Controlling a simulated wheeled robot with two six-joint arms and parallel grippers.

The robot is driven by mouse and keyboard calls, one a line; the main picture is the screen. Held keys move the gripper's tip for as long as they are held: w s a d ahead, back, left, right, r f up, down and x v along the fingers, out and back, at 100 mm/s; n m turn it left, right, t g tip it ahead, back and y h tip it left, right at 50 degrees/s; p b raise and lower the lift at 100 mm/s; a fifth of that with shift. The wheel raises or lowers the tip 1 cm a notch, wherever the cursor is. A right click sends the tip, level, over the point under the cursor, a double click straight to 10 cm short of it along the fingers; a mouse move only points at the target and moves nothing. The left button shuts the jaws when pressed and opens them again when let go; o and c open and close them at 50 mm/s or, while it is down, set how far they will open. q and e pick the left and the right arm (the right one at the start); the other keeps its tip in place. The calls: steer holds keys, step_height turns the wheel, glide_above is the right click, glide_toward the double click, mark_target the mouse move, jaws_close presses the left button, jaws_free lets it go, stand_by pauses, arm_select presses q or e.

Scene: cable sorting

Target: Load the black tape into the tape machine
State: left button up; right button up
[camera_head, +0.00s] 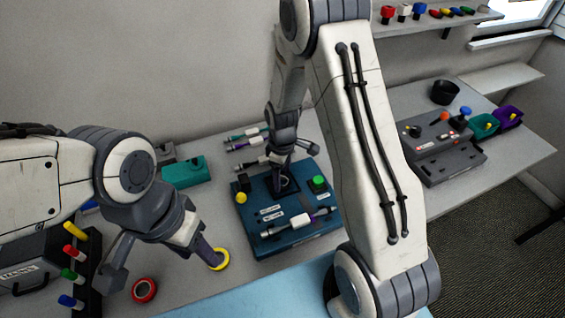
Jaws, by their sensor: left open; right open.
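A blue machine (250,228) stands on the table, with a green button, a yellow knob and a dark square recess; it appears to be the tape machine. My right gripper (297,168) is open above its recess. Dark, partly hidden shapes lie there, and I cannot tell whether one is the black tape. My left gripper (162,268) is open, low over the table. One finger is close to a yellow tape roll (224,262); I cannot tell if they touch. A red tape roll (144,290) lies below it. A black round object (445,92) sits on the right table, type unclear.
A grey machine (440,160) with an orange knob stands at the right, beside green (484,125) and purple (508,116) bins. A teal block (184,171) sits behind my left gripper. A rack with coloured handles (88,270) is at the far left. My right arm hides part of the table.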

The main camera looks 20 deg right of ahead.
step_height(320, 180, up, 10)
steer(key=r+b, duration=0.1)
steer(key=b, duration=0.1)
steer(key=s+a+r, duration=0.5)
steer(key=s+a, duration=0.4)
steer(key=a, duration=0.1)
arm_select(q)
steer(key=shift+f, duration=0.9)
arm_select(e)
steer(key=s+a+r+m+y, duration=0.1)
steer(key=s+a, duration=0.3)
steer(key=s, duration=1)
steer(key=shift+s+r+m, duration=0.4)
steer(key=shift+r+m, duration=0.05)
steer(key=shift+m, duration=0.15)
